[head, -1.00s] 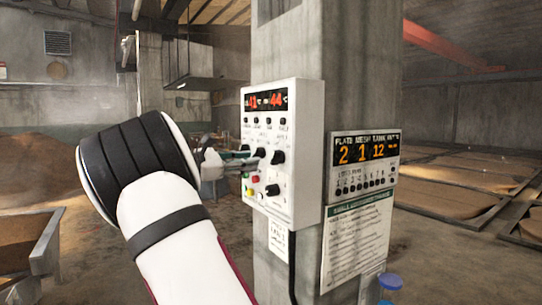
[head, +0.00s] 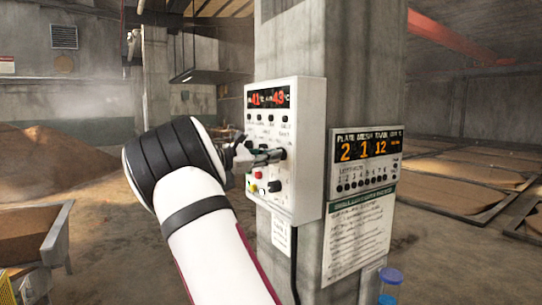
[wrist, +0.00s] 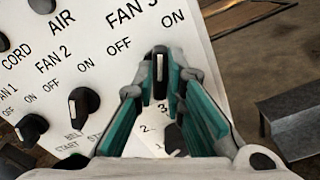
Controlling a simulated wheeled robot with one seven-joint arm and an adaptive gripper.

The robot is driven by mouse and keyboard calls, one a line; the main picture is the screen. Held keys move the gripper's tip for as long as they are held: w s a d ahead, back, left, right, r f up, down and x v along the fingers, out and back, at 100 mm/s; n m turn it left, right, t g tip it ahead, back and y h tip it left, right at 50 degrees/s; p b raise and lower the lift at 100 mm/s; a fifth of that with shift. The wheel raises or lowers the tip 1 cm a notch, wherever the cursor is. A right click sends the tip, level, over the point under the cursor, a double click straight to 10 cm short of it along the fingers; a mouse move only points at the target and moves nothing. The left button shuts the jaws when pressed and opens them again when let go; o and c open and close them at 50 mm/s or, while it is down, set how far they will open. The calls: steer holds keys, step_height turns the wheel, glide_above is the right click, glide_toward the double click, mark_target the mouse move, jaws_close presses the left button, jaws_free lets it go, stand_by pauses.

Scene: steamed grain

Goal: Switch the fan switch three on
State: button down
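The fan three switch (wrist: 160,86) is a black knob with a white mark, under the FAN 3 label in the wrist view. OFF stands to its upper left and ON to its upper right. My gripper (wrist: 160,68) has one teal-sided finger on each side of this knob, with its tips close against it and partly covering it. In the head view my gripper (head: 270,157) reaches the right side of the white control panel (head: 310,130). The fan two knob (wrist: 83,105) is to the left and clear of the fingers.
Another dark knob (wrist: 174,138) lies below, partly hidden between the fingers. A second display board (head: 365,160) and a notice (head: 358,235) are on the pillar to the right. A metal bin (head: 35,240) stands at the left.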

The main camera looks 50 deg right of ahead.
steer(key=shift+m, duration=1.5)
steer(key=c, duration=1.6)
jaws_free()
steer(key=shift+c, duration=0.2)
steer(key=v, duration=1.2)
steer(key=shift+s+f, duration=0.1)
